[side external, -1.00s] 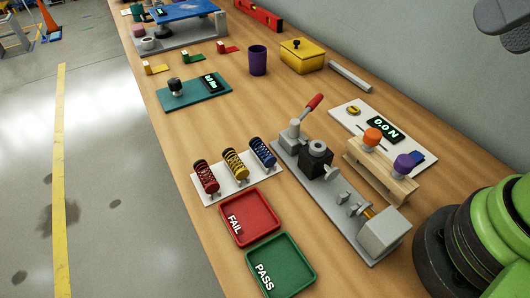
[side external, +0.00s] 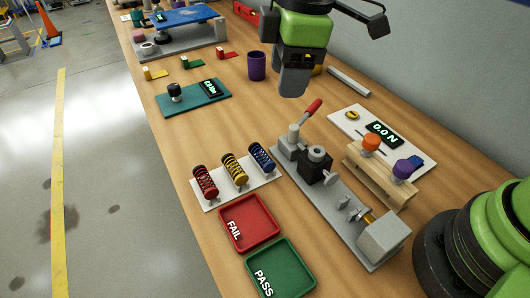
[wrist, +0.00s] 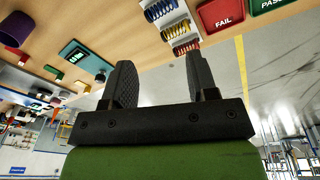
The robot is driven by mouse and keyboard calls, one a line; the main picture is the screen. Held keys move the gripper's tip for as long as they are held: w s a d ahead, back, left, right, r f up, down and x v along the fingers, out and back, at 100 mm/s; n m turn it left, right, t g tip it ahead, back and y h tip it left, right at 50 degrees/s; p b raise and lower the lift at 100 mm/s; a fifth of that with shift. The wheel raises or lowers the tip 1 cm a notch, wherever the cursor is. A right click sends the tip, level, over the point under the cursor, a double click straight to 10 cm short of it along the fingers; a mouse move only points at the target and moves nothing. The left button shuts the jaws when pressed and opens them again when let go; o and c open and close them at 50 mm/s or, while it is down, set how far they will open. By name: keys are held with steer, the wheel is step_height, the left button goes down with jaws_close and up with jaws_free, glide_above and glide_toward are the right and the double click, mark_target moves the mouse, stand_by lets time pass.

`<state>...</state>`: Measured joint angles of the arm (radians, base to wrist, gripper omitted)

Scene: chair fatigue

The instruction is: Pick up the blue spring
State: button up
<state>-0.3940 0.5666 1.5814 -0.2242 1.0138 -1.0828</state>
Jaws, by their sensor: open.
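The blue spring (side external: 261,157) lies on a white rack (side external: 207,204), at the right end of a row with a yellow spring (side external: 235,170) and a red spring (side external: 205,183). In the wrist view the blue spring (wrist: 160,9) is at the top, past the left fingertip. My gripper (side external: 293,85) is above the table, behind and to the right of the springs, apart from them. In the wrist view my gripper (wrist: 160,75) has its two fingers spread with nothing between them.
A test fixture with a red lever (side external: 313,106) stands right of the rack. A red FAIL tray (side external: 268,205) and a green PASS tray (side external: 305,270) lie in front. A purple cup (side external: 256,66) and a teal gauge board (side external: 180,103) are behind.

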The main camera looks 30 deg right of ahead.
mark_target(262, 159)
steer(key=a+f+n, duration=0.1)
steer(key=f, duration=0.3)
steer(key=a+f+n, duration=0.1)
steer(key=f+n, duration=0.1)
steer(key=f, duration=0.2)
steer(key=w+a+f+n+g+h, duration=0.1)
steer(key=a+f, duration=0.1)
steer(key=f, duration=0.2)
steer(key=shift+w+d+f, duration=0.1)
steer(key=shift+f, duration=1.5)
steer(key=shift+w+d+f, duration=0.1)
steer(key=shift+f, duration=1.45)
steer(key=c, duration=0.7)
